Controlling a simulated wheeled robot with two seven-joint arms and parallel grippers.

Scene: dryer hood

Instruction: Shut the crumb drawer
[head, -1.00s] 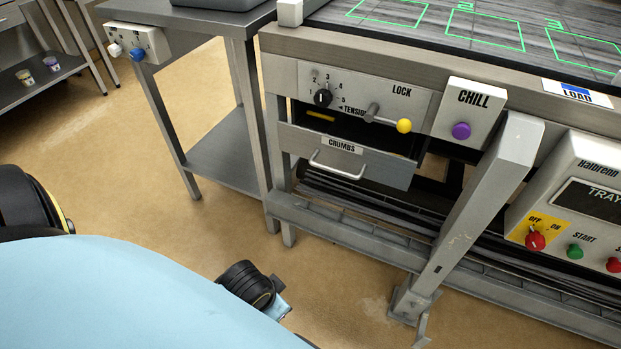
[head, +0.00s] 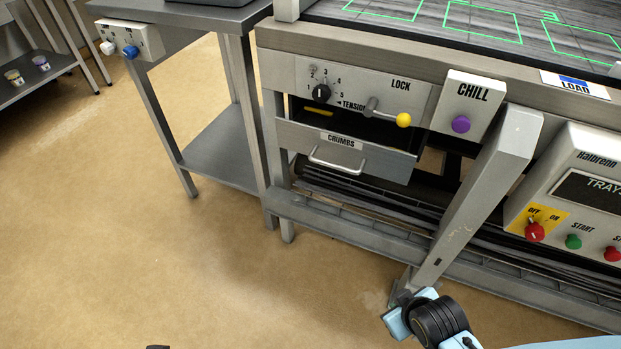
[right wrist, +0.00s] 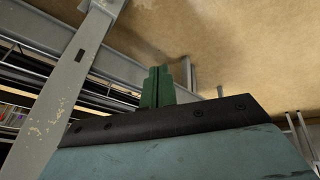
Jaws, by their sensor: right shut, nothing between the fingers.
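The crumb drawer (head: 385,164) is a grey metal front labelled CRUMBS with a curved bar handle (head: 338,164). In the head view it stands out from the machine frame, with a dark gap above its top edge. My right gripper (right wrist: 157,88) shows in the right wrist view as two green fingers, shut together with nothing between them. It is apart from the drawer, which is not in that view. In the head view a blue and black part of my arm is low at the right, below the drawer; no fingertips are visible there.
Above the drawer are a tension dial (head: 321,93) and a yellow-knobbed lock lever (head: 403,120). A slanted metal leg (head: 475,205) stands right of the drawer. A steel side table (head: 215,160) is at the left. The floor in front is clear.

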